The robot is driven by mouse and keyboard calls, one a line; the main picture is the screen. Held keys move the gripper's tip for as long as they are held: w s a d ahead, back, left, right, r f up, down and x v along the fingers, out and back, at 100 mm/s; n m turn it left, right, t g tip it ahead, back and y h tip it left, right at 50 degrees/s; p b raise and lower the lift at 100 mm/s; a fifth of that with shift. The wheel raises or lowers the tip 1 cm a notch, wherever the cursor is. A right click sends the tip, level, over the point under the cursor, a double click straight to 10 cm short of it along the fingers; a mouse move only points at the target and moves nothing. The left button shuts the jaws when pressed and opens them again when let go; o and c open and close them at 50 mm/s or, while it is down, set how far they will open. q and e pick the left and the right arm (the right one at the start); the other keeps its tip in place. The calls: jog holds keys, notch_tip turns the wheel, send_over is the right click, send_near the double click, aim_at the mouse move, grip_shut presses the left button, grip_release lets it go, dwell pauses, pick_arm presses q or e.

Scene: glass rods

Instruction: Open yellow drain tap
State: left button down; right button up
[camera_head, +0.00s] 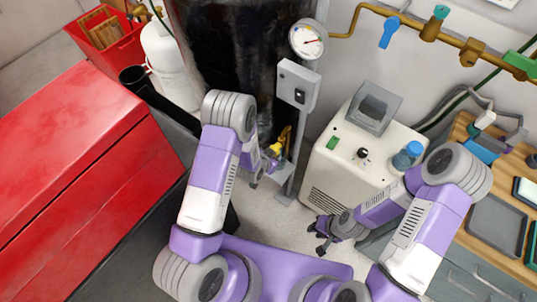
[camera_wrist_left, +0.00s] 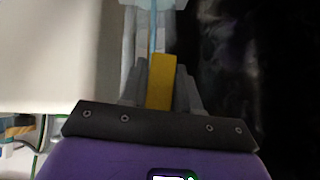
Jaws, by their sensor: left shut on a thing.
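The yellow drain tap (camera_head: 280,145) is low beside the grey post, in front of the dark tank. My left gripper (camera_head: 270,163) reaches it from the left arm, which partly hides it in the head view. In the left wrist view, the yellow handle (camera_wrist_left: 161,80) stands between the two grey fingers of my left gripper, which is shut on it. My right gripper (camera_head: 318,235) is over the floor in front of the cream machine, its dark fingers apart and nothing seen between them.
A grey post with a switch box (camera_head: 298,86) and a pressure gauge (camera_head: 308,40) rises just right of the tap. The cream machine (camera_head: 350,155) stands further right. A red cabinet (camera_head: 80,160) fills the left. Some floor is clear between post and machine.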

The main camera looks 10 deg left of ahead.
aim_at(280, 142)
pick_arm(q)
jog(key=shift+s+d+h, duration=0.1)
jog(key=shift+d+h, duration=0.05)
jog(key=shift+h, duration=0.25)
jog(key=shift+d+n, duration=0.15)
jog(key=shift+n, duration=0.15)
jog(key=c, duration=0.9)
grip_release()
notch_tip(280, 142, up, 10)
jog(key=p, duration=0.3)
jog(key=shift+s, duration=0.1)
